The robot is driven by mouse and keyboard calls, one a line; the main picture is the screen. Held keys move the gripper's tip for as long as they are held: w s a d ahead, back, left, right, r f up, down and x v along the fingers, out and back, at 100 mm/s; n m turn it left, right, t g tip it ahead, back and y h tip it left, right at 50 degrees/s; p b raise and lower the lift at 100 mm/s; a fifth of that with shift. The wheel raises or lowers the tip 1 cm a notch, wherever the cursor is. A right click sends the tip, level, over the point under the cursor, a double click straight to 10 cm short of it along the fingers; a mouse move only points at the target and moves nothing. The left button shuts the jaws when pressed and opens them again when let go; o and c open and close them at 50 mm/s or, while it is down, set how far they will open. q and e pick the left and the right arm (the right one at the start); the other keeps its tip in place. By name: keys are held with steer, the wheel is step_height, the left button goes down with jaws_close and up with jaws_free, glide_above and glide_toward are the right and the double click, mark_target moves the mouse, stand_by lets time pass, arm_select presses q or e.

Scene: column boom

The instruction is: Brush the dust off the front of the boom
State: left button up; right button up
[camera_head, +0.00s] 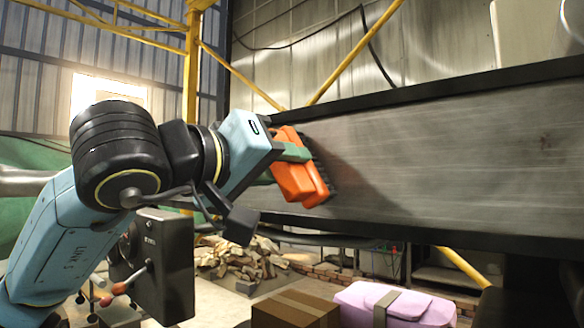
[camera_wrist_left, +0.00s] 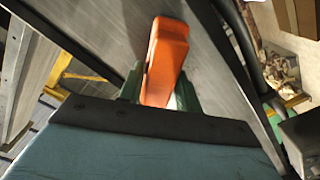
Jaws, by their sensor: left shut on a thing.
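The boom (camera_head: 440,160) is a long grey metal beam with dark upper and lower edges. It crosses the head view from the middle to the right edge. My left gripper (camera_head: 292,152) is shut on an orange brush (camera_head: 302,185) with dark bristles, held against or very close to the left part of the boom's front. In the left wrist view the orange brush (camera_wrist_left: 166,55) sits between the green fingers, with the grey boom face (camera_wrist_left: 110,40) behind it. Faint streaks and a small brownish spot show on the boom's face. My right gripper is not in view.
A brown cardboard box (camera_head: 296,310) and a pink case (camera_head: 395,305) stand below the boom. A dark control box with levers (camera_head: 165,265) is under my left arm. A rubble pile (camera_head: 240,262) lies behind. Yellow posts (camera_head: 191,80) rise at the back.

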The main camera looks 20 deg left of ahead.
arm_select(q)
steer(key=shift+w+a, duration=2.8)
steer(key=shift+a, duration=3.8)
steer(key=s+d+r+p, duration=0.1)
steer(key=s+d, duration=0.1)
steer(key=d, duration=0.4)
steer(key=shift+s+d+r, duration=0.15)
steer(key=shift+s+d, duration=0.2)
steer(key=shift+s, duration=0.05)
steer(key=shift+d, duration=0.1)
steer(key=shift+s+d, duration=0.3)
steer(key=shift+d, duration=0.35)
steer(key=shift+s+d, duration=0.3)
steer(key=shift+d, duration=0.35)
steer(key=shift+s+d, duration=0.3)
steer(key=shift+d, duration=0.35)
steer(key=shift+s+d+b, duration=0.15)
steer(key=shift+s+d, duration=0.25)
steer(key=shift+d, duration=0.6)
steer(key=shift+s+d+b, duration=0.15)
steer(key=shift+s+d, duration=0.3)
steer(key=shift+d, duration=0.55)
steer(key=shift+s+d+b, duration=0.15)
steer(key=shift+s+d, duration=0.25)
steer(key=shift+d, duration=0.6)
steer(key=d, duration=0.1)
steer(key=s+d+b, duration=0.1)
steer(key=d, duration=0.1)
steer(key=shift+s+d, duration=0.1)
